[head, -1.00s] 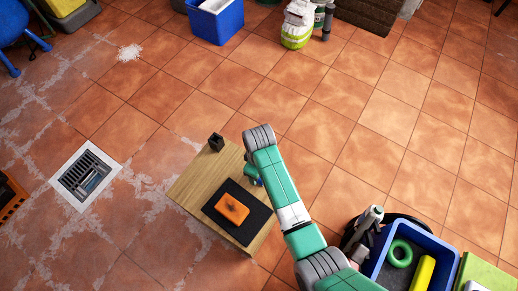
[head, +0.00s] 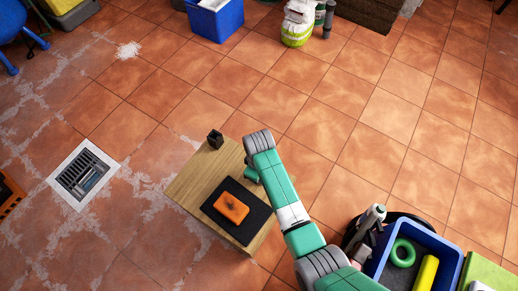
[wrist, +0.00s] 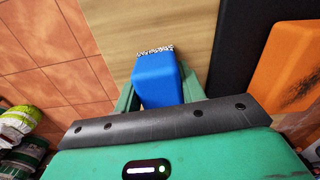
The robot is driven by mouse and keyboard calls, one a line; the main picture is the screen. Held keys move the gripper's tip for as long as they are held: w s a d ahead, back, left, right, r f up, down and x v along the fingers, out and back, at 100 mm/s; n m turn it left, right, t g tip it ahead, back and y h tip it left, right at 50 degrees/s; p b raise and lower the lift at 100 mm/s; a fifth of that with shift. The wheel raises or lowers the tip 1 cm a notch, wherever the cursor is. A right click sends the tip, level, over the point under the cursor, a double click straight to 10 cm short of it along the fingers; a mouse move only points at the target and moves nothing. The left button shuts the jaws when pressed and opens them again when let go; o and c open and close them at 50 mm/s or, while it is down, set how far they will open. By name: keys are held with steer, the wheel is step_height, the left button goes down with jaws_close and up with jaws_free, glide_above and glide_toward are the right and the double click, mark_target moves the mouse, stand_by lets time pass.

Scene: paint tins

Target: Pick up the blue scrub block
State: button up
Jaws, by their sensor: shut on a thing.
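The blue scrub block (wrist: 158,80) shows in the wrist view, with a speckled black-and-white strip along its far edge. My gripper (wrist: 160,92) is shut on it, one green finger on each side. Wooden tabletop (wrist: 140,25) shows beyond it; I cannot tell whether the block touches the wood or is just above it. In the head view my gripper (head: 251,174) is over the right part of the small wooden table (head: 200,175), and my arm hides the block.
An orange block with dark stains (head: 231,208) lies on a black mat (head: 254,220) on the table, right of my gripper in the wrist view. A small black holder (head: 215,139) stands at the table's far corner. A blue crate (head: 440,252) holds a green ring and a yellow cylinder.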

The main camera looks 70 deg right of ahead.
steer(key=shift+r, duration=0.1)
steer(key=shift+r, duration=0.3)
step_height(320, 180, up, 3)
steer(key=shift+s+a+r+p, duration=0.1)
steer(key=shift+s+a+p, duration=0.05)
steer(key=shift+p, duration=0.95)
steer(key=s+a+r+p, duration=0.1)
steer(key=s+a+p, duration=0.3)
steer(key=s+a, duration=0.6)
steer(key=shift+s+a, duration=0.15)
steer(key=shift+a, duration=0.7)
